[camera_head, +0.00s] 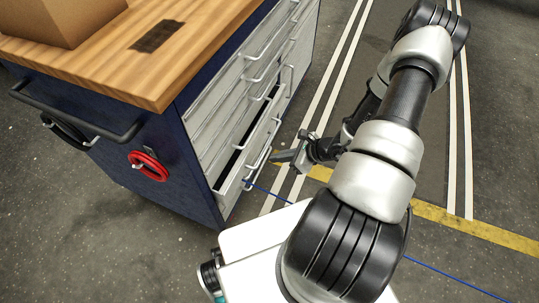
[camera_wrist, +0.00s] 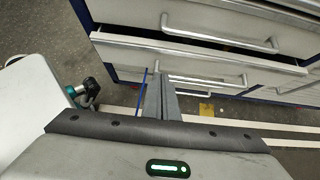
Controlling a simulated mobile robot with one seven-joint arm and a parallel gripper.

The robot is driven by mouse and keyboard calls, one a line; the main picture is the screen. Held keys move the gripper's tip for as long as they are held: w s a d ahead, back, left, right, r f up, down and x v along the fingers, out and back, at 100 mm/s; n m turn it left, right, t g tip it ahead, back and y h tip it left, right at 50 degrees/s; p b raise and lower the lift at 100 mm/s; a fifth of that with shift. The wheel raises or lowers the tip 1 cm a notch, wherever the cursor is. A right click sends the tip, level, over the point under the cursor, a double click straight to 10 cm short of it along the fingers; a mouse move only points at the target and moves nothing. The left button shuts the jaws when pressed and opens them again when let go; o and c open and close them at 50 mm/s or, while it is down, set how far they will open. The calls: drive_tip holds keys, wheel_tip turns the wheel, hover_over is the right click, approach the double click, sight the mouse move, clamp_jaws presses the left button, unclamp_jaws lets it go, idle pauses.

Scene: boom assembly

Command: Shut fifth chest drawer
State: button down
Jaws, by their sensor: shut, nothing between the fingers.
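The chest (camera_head: 195,165) is a dark blue cabinet with grey drawers and a wooden top. A low drawer (camera_head: 228,190) stands partly pulled out, with a dark gap above its front. In the wrist view, its pale front (camera_wrist: 190,58) crosses the picture, with a bar handle along it. My gripper (camera_head: 275,158) is just to the right of this drawer's front in the head view. In the wrist view, the gripper's fingers (camera_wrist: 160,80) are together and empty, pointing at the drawer front's lower part. I cannot tell whether they touch it.
The drawers above look closed, each with a bar handle (camera_head: 262,75). A cardboard box (camera_head: 60,22) and a dark patch (camera_head: 157,36) are on the top. A red coil (camera_head: 148,166) hangs on the chest's side. The floor to the right has white and yellow lines (camera_head: 480,230).

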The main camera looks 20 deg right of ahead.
sight(242, 155)
drive_tip(key=x, duration=0.3)
drive_tip(key=b+x, duration=0.1)
drive_tip(key=x, duration=0.2)
drive_tip(key=r+b+x, duration=0.1)
drive_tip(key=x, duration=0.2)
drive_tip(key=shift+w+a+f, duration=0.1)
drive_tip(key=shift+w+a, duration=0.4)
drive_tip(key=shift+a, duration=0.05)
drive_tip(key=shift+w+a, duration=0.5)
drive_tip(key=shift+w, duration=0.05)
drive_tip(key=shift+w+a, duration=0.85)
drive_tip(key=shift+w, duration=0.05)
